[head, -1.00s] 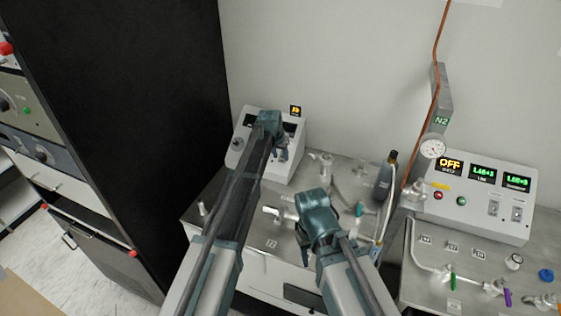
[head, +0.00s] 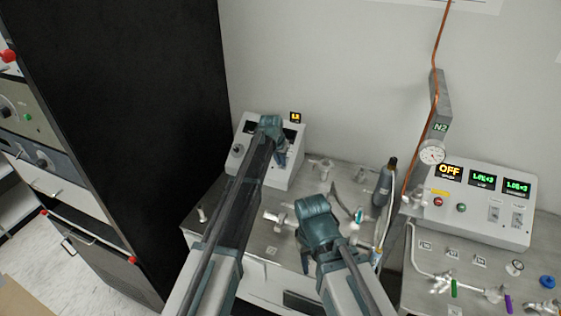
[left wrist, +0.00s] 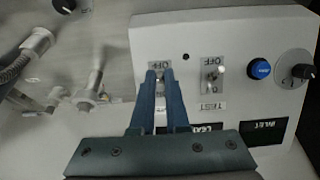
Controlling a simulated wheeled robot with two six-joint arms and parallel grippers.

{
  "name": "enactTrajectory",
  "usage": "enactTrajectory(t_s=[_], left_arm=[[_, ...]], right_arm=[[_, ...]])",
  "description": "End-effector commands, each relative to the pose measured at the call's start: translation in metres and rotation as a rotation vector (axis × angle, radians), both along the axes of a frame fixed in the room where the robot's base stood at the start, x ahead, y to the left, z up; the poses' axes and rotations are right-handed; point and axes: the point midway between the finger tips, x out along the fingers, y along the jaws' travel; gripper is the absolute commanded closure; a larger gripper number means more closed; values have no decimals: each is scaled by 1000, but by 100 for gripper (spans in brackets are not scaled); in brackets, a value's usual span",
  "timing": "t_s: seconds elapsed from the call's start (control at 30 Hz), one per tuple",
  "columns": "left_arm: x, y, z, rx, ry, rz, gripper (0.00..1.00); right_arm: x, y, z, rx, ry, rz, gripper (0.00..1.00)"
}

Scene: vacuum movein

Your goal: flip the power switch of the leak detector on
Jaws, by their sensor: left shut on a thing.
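The leak detector (head: 275,178) is a pale box against the back wall, on the left of the steel bench. In the left wrist view its panel (left wrist: 225,35) appears upside down. My left gripper (left wrist: 160,78) is at the panel, with its two blue fingers close together, shut on a small toggle switch (left wrist: 160,74) beside an OFF label. The fingers hide most of this switch, so its position cannot be told. A second toggle (left wrist: 211,75) with OFF and TEST labels stands beside it, untouched. My right gripper (head: 318,222) is over the bench, its fingertips hidden.
The panel also has a blue button (left wrist: 259,70) and a black knob (left wrist: 295,74). Valves and fittings (head: 282,217) stand on the bench. A control box (head: 478,205) reading OFF stands at right, near a copper pipe (head: 435,60). A black cabinet (head: 130,130) borders the left.

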Motion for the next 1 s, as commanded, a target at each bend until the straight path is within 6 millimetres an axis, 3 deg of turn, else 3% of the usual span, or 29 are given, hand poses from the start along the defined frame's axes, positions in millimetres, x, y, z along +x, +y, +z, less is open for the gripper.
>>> enactTrajectory(t_s=[0.4,1.0], left_arm=[[15,-5,8,87,270,-1,100],[23,-8,11,176,546,0,100]], right_arm=[[0,0,22,0,0,1,50],[0,0,20,0,0,1,50]])
